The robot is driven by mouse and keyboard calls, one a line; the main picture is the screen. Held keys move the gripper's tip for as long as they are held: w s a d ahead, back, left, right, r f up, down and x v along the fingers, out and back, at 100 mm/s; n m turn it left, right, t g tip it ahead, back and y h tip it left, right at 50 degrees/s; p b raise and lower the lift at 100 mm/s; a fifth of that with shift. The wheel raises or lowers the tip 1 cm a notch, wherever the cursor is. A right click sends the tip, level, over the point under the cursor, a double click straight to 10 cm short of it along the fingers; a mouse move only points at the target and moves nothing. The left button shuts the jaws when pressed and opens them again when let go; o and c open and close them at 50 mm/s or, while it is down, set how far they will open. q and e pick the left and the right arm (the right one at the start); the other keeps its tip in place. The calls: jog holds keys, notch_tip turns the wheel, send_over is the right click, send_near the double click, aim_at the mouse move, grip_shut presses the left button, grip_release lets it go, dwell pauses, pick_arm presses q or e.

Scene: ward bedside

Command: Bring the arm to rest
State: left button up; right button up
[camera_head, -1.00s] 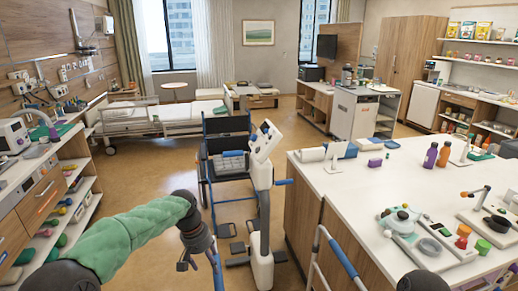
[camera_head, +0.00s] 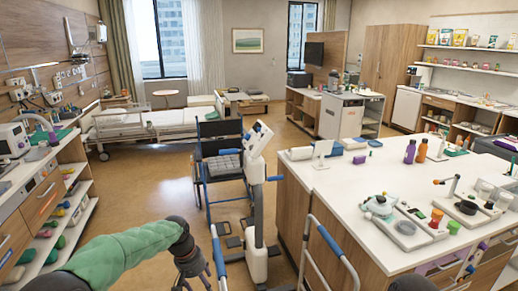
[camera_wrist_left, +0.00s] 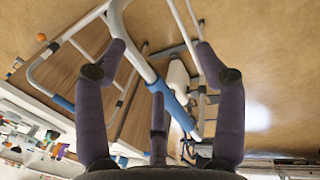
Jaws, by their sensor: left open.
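My left arm, in a green sleeve, reaches in from the bottom left of the head view. My left gripper (camera_head: 190,268) points down at the bottom edge, just left of a walker with blue grips (camera_head: 331,240). In the left wrist view, the gripper (camera_wrist_left: 161,50) has its dark fingers spread apart, with nothing held between them. The walker's white and blue tubes (camera_wrist_left: 169,99) show beyond the fingers; any contact cannot be told. My right gripper is not in view; only a dark part of my right arm shows at the bottom right edge.
A wheelchair (camera_head: 222,165) and a white lift device (camera_head: 257,195) stand ahead. A white-topped counter (camera_head: 345,190) with bottles and trays fills the right. A shelf unit (camera_head: 75,200) lines the left. Open floor (camera_head: 150,185) lies between, up to the bed (camera_head: 150,124).

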pick_arm(q)
jog(key=s+d+f, duration=0.1)
jog(key=s+f, duration=0.3)
jog(key=f, duration=0.3)
jog(key=s+d+f+h, duration=0.1)
jog(key=s+f, duration=0.2)
jog(key=f, duration=0.5)
jog(key=s+d+f, duration=0.1)
jog(key=s+f, duration=0.3)
jog(key=f, duration=0.3)
jog(key=s+d+f, duration=0.2)
jog(key=s+f, duration=0.2)
jog(key=s, duration=0.5)
jog(key=s+d+f, duration=0.2)
jog(key=s+f, duration=0.2)
jog(key=s, duration=0.5)
jog(key=shift+d+f+m+h, duration=0.15)
jog(key=shift+d+m+h, duration=0.15)
jog(key=shift+d, duration=0.1)
